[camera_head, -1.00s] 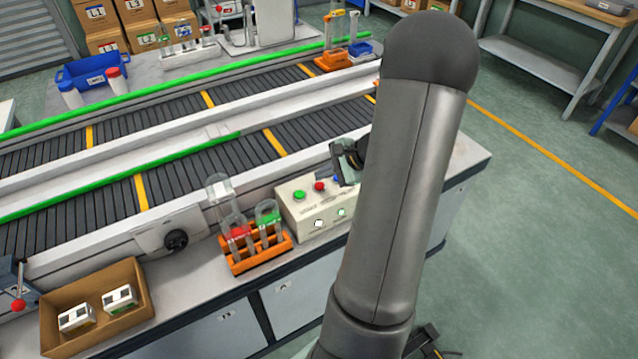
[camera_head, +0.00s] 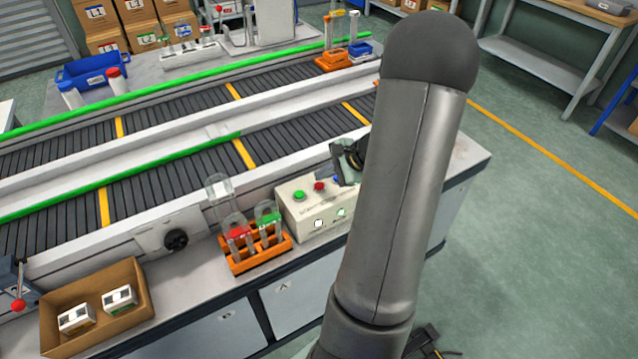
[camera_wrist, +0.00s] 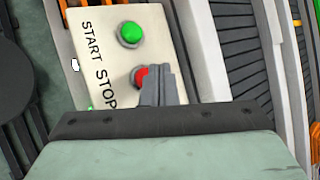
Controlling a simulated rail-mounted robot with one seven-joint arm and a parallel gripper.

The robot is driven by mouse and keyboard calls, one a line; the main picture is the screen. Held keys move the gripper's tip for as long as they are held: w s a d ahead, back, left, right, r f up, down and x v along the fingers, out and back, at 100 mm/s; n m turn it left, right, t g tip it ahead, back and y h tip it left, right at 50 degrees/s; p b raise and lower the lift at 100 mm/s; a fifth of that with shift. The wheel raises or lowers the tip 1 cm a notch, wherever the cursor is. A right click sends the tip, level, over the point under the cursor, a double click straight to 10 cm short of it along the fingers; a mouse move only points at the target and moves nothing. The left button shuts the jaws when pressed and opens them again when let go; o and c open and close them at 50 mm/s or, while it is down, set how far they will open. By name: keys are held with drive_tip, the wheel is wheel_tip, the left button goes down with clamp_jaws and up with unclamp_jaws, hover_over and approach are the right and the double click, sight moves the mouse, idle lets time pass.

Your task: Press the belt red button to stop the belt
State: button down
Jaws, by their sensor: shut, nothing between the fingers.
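The cream control box (camera_head: 312,214) stands on the bench in front of the belt. Its green button (camera_head: 299,195) and red button (camera_head: 319,186) are on top. In the wrist view the red button (camera_wrist: 137,76) sits by the word STOP, and the green button (camera_wrist: 130,34) by START. My gripper (camera_wrist: 155,70) is shut and empty. Its fingertips cover the right part of the red button; whether they touch it I cannot tell. In the head view my gripper (camera_head: 338,172) is above the box's right end, partly hidden by my arm.
The belt (camera_head: 180,180) runs behind the box. An orange rack (camera_head: 240,266) with tubes stands just left of the box. A cardboard tray (camera_head: 140,308) and a red-knobbed lever (camera_head: 19,305) are farther left.

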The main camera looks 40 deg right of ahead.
sight(324, 186)
drive_tip(key=shift+f, duration=0.1)
drive_tip(key=shift+f+b, duration=0.35)
drive_tip(key=shift+b, duration=0.25)
drive_tip(key=shift+f+b, duration=0.5)
drive_tip(key=shift+b, duration=0.05)
idle(0.7)
drive_tip(key=shift+r, duration=0.1)
drive_tip(key=shift+r+p, duration=0.55)
drive_tip(key=shift+r, duration=0.35)
wheel_tip(324, 186, up, 6)
drive_tip(key=p, duration=0.3)
idle(0.7)
